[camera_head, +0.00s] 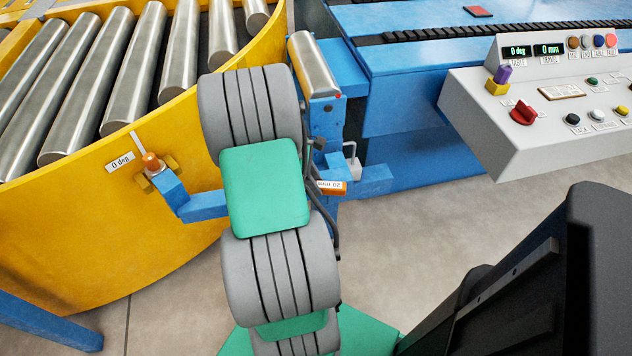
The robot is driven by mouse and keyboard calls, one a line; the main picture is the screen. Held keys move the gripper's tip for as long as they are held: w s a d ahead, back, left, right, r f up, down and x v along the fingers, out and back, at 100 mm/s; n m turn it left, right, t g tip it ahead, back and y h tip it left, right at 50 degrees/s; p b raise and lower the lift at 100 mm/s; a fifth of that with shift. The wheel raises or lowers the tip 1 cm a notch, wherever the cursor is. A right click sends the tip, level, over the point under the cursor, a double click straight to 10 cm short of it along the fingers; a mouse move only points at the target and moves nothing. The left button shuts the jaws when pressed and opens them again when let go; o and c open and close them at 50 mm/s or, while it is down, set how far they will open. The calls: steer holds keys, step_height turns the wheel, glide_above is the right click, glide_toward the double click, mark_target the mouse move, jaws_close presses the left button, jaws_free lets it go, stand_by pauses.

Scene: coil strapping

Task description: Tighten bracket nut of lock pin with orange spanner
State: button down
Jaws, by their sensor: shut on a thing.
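An orange-topped pin (151,163) stands in a small yellow bracket on the side of the yellow turntable, beside a "0 deg" label. A blue arm (180,197) reaches from it to behind my arm. An orange piece marked "20 mm" (333,187) shows just right of my arm; it looks like part of the orange spanner, the rest hidden. A small grey block with a bent metal rod (353,160) sits just above it on blue metalwork. I cannot make out the bracket nut. My gripper is hidden behind my arm links.
The yellow turntable (100,215) with steel rollers fills the left. A blue conveyor frame (400,105) with a single steel roller (313,64) at its end stands at the back. A grey control panel (510,150) with buttons and a red knob is at right. Bare floor shows below it.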

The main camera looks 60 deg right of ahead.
steer(key=shift+w+a+p, duration=0.1)
steer(key=shift+w+p, duration=0.2)
steer(key=shift+p, duration=0.15)
steer(key=shift+w+a+p, duration=0.3)
steer(key=shift+w, duration=0.3)
steer(key=shift+w+a+p, duration=0.25)
steer(key=shift+w+p, duration=0.15)
steer(key=shift+w, duration=0.2)
steer(key=shift+w+a+p, duration=0.25)
steer(key=shift+w+p, duration=0.1)
steer(key=shift+w, duration=0.2)
stand_by(0.8)
steer(key=shift+p, duration=0.45)
stand_by(0.4)
steer(key=shift+s+a+m+y+p, duration=0.15)
steer(key=shift+s+a+m+y, duration=0.05)
steer(key=shift+a+m, duration=0.4)
steer(key=shift+s+a+m+y+p, duration=0.2)
steer(key=shift+a+m, duration=0.25)
steer(key=shift+m, duration=0.15)
